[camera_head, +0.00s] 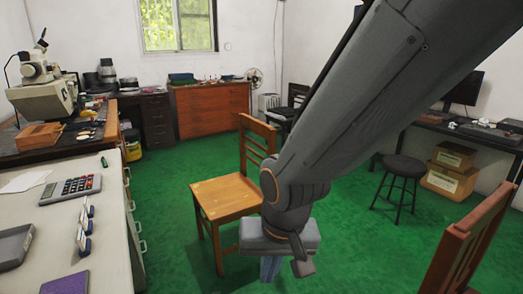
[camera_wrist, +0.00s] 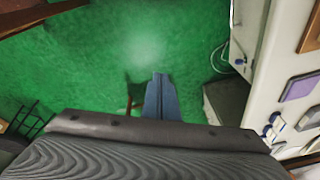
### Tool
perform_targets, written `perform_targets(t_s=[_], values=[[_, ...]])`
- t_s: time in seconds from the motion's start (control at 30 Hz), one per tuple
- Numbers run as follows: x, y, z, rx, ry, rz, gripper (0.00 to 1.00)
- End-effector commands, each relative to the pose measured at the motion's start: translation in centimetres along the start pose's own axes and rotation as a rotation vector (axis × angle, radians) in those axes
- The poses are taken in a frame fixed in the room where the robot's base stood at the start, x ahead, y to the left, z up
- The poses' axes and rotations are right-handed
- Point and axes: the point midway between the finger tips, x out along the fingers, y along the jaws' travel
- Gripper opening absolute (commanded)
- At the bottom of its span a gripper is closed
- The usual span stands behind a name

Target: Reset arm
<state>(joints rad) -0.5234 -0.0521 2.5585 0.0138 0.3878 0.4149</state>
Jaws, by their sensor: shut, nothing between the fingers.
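My gripper (camera_head: 270,268) hangs low in the head view, below the end of my grey arm, in front of a wooden chair (camera_head: 226,196). Its fingers are together with nothing between them. In the wrist view my gripper (camera_wrist: 161,78) points out over the green floor (camera_wrist: 100,60), and its blue-grey fingers lie side by side. My arm crosses the head view from the upper right and hides part of the room behind it.
A grey bench (camera_head: 112,240) with a calculator (camera_head: 70,189), a tray (camera_head: 14,246) and a purple pad (camera_head: 66,284) stands at left. A black stool (camera_head: 402,168) and a second wooden chair (camera_head: 468,245) stand at right. Green floor (camera_head: 175,200) is open between.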

Motion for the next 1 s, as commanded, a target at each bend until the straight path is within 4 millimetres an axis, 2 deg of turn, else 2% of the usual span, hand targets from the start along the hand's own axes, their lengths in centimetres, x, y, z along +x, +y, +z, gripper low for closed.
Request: perform_targets(t_s=[0.03,0.2,0.3,0.43,0.6,1.0], values=[[-0.3,2.4,-0.3,0.023,-0.018,0.024,0.00],[-1.0,9.1,0.1,0.057,-0.092,0.082,0.00],[-1.6,12.4,0.8,0.076,-0.136,0.101,0.00],[-2.2,15.6,1.9,0.095,-0.182,0.112,0.00],[-2.6,17.5,2.8,0.104,-0.214,0.114,0.00],[-2.7,17.6,2.9,0.105,-0.217,0.114,0.00]])
